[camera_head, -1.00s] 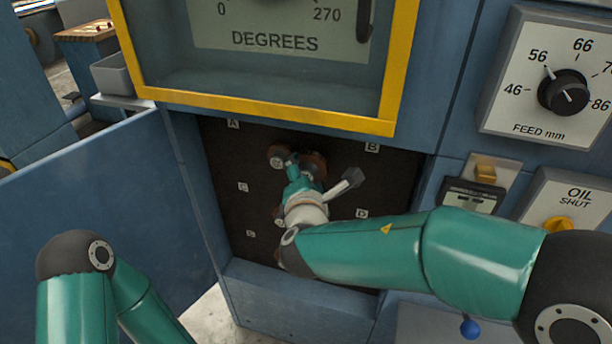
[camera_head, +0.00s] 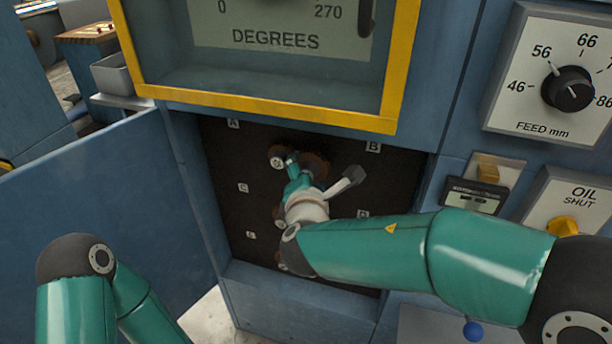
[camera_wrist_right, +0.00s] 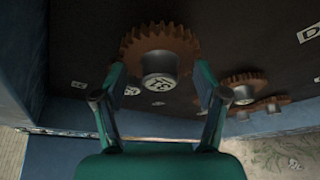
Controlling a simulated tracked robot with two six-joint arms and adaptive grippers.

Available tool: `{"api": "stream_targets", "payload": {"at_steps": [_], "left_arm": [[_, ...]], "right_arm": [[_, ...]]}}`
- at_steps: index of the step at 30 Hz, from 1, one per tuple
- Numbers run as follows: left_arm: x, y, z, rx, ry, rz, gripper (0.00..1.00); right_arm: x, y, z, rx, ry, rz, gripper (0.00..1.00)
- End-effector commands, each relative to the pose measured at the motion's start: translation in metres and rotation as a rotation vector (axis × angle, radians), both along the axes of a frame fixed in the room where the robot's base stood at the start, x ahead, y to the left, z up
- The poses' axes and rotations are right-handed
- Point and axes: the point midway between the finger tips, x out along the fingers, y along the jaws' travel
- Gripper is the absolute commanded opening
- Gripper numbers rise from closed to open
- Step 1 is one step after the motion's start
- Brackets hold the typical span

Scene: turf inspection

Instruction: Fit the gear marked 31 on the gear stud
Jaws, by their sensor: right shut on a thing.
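The gear marked 31 (camera_wrist_right: 160,46) is rusty brown with a grey hub, and its label shows in the right wrist view. My right gripper (camera_wrist_right: 160,84) is shut on this gear, with one finger on each side of the hub. In the head view my right gripper (camera_head: 298,166) is inside the dark recess, in front of brown gear parts that it partly hides. I cannot make out the gear stud, nor whether the held gear touches it. Only bent links of my left arm show; its gripper is out of view.
The dark back panel (camera_head: 235,190) bears small lettered tags. More brown gears (camera_wrist_right: 243,80) are close to the right of the held gear. A yellow-framed window (camera_head: 265,112) is above the recess, a blue panel (camera_head: 95,190) is at left, and dials are at right.

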Motion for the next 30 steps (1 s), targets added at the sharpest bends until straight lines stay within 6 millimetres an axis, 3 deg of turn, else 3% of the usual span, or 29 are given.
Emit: {"api": "stream_targets", "payload": {"at_steps": [23,24,29,30], "left_arm": [[0.0,0.0,-0.004,0.0,0.0,0.0,1.0],[0.0,0.0,-0.004,0.0,0.0,0.0,1.0],[0.0,0.0,-0.004,0.0,0.0,0.0,1.0],[0.0,0.0,-0.004,0.0,0.0,0.0,1.0]], "right_arm": [[0.019,-0.006,0.0,0.0,-0.002,-0.001,0.32],[0.019,-0.006,0.001,0.0,-0.002,-0.001,0.74],[0.019,-0.006,0.001,0.0,-0.001,0.0,1.0],[0.019,-0.006,0.001,0.0,-0.001,0.0,1.0]]}}
